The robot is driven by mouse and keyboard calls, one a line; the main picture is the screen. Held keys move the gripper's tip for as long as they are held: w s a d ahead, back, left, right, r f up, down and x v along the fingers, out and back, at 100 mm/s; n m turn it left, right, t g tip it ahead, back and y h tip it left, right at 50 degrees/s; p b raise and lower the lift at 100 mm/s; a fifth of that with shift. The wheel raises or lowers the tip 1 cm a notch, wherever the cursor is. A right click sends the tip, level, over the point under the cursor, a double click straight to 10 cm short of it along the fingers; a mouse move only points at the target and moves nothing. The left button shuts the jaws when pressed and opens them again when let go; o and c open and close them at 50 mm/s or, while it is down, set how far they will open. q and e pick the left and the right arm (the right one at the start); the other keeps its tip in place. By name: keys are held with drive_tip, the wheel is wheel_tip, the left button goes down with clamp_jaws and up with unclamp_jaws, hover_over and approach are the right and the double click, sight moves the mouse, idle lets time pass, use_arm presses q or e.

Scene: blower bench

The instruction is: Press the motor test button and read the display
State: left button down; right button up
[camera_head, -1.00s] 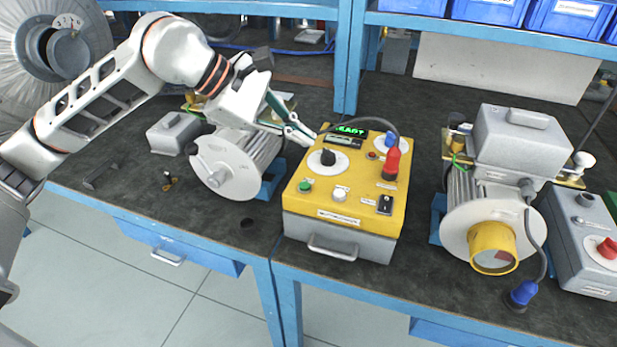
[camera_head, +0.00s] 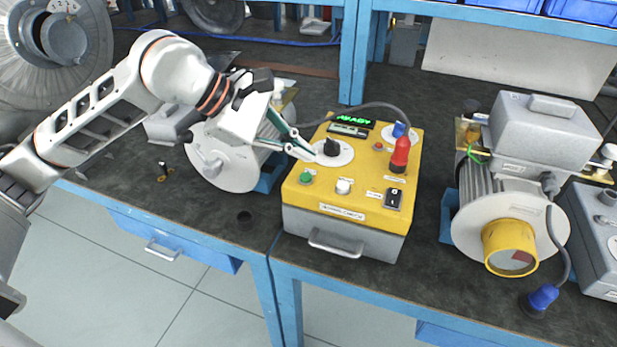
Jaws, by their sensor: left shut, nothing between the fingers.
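A yellow test box (camera_head: 290,190) with a grey base stands at the bench's front edge. Its top carries a green button (camera_head: 306,177), a white button (camera_head: 343,186), a black rotary knob (camera_head: 331,148), a black rocker switch (camera_head: 394,198) and a small red button or lamp (camera_head: 378,147). The display (camera_head: 353,118) at the back glows green and seems to read "READY". The small labels are too blurred to read. My left gripper (camera_head: 309,154) is shut and empty, its tips just left of the knob, above the panel. Contact cannot be told. My right gripper is not in view.
A red plug (camera_head: 400,155) with a dark cable stands on the box's right side. A blower motor (camera_head: 225,160) is behind my left arm; another motor (camera_head: 481,200) with a yellow port stands right. Dark bench top (camera_head: 420,255) is clear between the box and right motor.

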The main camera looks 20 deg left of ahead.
sight(302, 177)
use_arm(q)
drive_tip(key=shift+f+b, duration=0.3)
drive_tip(key=shift+f, duration=0.9)
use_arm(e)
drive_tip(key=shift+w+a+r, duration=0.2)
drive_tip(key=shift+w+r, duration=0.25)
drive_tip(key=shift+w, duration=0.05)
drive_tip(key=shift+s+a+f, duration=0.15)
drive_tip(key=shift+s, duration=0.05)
use_arm(q)
drive_tip(key=shift+f, duration=0.1)
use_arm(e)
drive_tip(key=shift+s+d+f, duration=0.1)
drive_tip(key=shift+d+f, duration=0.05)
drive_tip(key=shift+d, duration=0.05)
use_arm(q)
drive_tip(key=shift+f, duration=0.3)
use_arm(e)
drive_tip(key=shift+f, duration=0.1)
use_arm(q)
drive_tip(key=shift+f, duration=0.1)
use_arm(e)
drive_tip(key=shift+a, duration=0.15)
